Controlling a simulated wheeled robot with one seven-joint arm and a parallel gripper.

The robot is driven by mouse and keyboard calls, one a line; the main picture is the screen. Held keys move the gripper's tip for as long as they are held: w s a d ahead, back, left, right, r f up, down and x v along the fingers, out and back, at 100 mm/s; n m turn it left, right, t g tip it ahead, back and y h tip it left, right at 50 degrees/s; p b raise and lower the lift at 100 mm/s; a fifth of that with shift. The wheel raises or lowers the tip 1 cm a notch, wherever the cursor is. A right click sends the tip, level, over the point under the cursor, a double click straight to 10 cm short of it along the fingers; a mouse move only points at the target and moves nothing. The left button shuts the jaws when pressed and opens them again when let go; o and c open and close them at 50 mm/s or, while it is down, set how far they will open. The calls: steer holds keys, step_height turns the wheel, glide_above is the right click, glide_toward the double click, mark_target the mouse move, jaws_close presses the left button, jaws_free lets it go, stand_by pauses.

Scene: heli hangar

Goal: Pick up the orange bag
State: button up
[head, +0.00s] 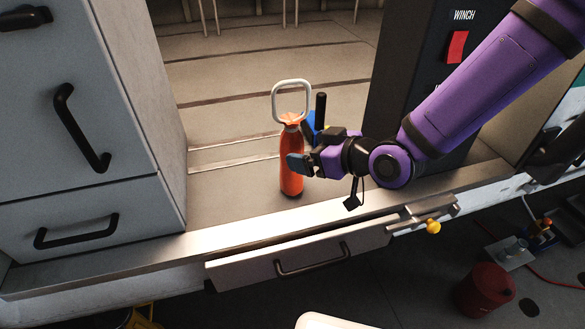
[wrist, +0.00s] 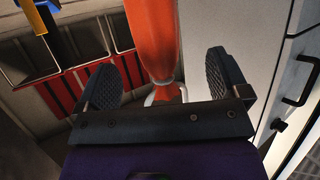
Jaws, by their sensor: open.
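The orange bag (head: 291,178) stands upright on the metal-edged floor ledge, narrow and bottle-like, with a pale ring handle (head: 292,82) above its gathered neck. My gripper (head: 300,163) is beside its right side at mid height, with one dark fingertip overlapping the bag in the head view. In the wrist view the orange bag (wrist: 152,38) runs down between the two spread fingers of my gripper (wrist: 165,78), with visible gaps on both sides. The gripper is open and empty. The far finger is mostly hidden in the head view.
A grey cabinet (head: 60,110) with black handles stands at the left. A dark panel marked WINCH (head: 420,50) is at the right. Below the ledge is a drawer (head: 300,260). A red canister (head: 484,290) stands on the lower floor.

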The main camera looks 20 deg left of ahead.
mark_target(301, 148)
steer(key=shift+x, duration=3.2)
steer(key=shift+w+d, duration=0.1)
steer(key=shift+w, duration=0.1)
jaws_close()
